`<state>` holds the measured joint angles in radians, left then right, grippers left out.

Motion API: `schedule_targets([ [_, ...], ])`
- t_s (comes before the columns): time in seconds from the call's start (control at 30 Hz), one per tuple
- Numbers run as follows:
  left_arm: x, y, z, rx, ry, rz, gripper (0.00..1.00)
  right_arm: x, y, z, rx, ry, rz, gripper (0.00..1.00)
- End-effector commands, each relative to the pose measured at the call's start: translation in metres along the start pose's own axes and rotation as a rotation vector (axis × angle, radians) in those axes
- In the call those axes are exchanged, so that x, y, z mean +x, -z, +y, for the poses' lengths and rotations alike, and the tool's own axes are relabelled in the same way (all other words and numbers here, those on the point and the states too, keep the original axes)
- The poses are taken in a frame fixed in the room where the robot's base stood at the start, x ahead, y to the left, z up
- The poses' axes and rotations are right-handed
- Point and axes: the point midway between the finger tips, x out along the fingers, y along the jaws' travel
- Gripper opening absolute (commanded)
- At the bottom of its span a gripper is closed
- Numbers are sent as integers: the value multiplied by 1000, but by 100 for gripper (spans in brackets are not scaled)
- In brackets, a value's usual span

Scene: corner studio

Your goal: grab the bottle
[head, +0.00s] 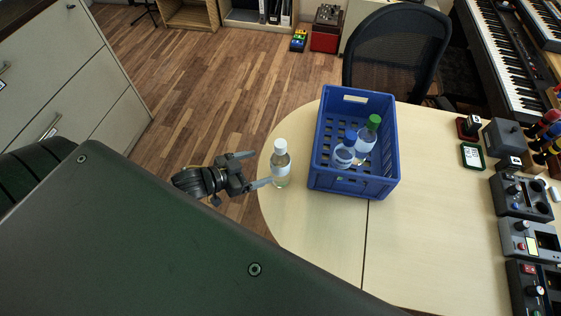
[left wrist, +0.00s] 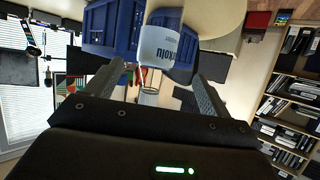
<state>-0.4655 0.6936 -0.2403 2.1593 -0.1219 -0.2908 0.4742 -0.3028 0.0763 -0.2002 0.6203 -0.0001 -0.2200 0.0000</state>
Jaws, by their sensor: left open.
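A clear bottle with a white cap and pale label (head: 281,170) stands upright on the table's left edge, just outside the blue crate. My left gripper (head: 257,169) is open at the bottle's left side, with its fingers pointing towards it. In the left wrist view the bottle's label (left wrist: 166,48) shows beyond and between the fingertips of my left gripper (left wrist: 157,72). I cannot tell whether the fingers touch it. Two more bottles, one blue-capped (head: 345,150) and one green-capped (head: 367,140), are in the crate. My right gripper is not in view.
The blue crate (head: 353,187) stands close to the right of the white-capped bottle. The table (head: 420,230) is clear in front and right of the crate. Devices (head: 524,240) line the right side. A black chair (head: 397,50) is behind the table.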

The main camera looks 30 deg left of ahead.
Motion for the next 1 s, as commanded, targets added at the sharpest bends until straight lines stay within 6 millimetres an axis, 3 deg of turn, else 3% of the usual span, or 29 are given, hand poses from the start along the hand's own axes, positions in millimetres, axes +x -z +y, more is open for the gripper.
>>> schedule_targets([
  [0.2,2,10,5,-13,-10,17,82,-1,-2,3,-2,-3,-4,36],
  [0.5,45,11,4,-14,-9,18,82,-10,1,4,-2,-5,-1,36],
  [0.83,60,11,5,-13,-10,16,82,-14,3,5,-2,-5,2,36],
  [1.0,84,12,6,-14,-9,16,82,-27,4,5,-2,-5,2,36],
])
